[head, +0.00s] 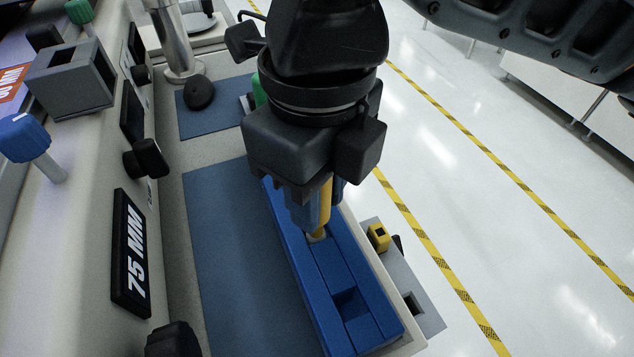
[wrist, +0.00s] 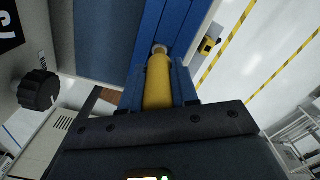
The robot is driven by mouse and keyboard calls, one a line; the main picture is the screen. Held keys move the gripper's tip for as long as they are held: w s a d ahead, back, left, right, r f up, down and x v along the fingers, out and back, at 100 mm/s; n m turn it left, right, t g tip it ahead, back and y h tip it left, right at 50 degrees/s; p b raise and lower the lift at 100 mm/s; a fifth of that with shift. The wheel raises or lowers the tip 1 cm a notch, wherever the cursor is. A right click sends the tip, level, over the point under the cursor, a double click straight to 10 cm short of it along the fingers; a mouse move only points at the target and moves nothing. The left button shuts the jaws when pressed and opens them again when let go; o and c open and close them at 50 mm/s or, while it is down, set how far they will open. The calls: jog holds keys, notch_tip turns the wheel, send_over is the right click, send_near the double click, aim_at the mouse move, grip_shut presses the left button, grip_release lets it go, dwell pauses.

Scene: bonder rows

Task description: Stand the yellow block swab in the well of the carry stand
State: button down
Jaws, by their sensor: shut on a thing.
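The yellow swab (head: 325,207) has a thick yellow barrel and a pale tip. It also shows in the wrist view (wrist: 158,85). My gripper (head: 316,210) is shut on it, with blue fingers on either side. The swab points down, its tip over or at the middle channel of a long blue block (head: 378,290); I cannot tell whether it touches. The blue block has a square recess (head: 348,302). To its right is a grey ledge (head: 398,273) with a yellow square socket (head: 379,237) and a dark square well (head: 412,304). I cannot tell which is the carry stand.
Blue mats (head: 235,250) lie on the bench left of the blue block. A panel marked 75 MM (head: 131,253) and black knobs (head: 147,159) line the left. A metal post (head: 178,45) stands behind. Open white floor with yellow-black tape lies right.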

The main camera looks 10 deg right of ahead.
jog(key=shift+f+b, duration=0.3)
jog(key=shift+f, duration=0.2)
jog(key=c, duration=0.8)
grip_release()
jog(key=shift+r, duration=0.1)
notch_tip(320, 180, up, 8)
jog(key=shift+f+p, duration=0.15)
jog(key=shift+p, duration=0.35)
dwell(0.3)
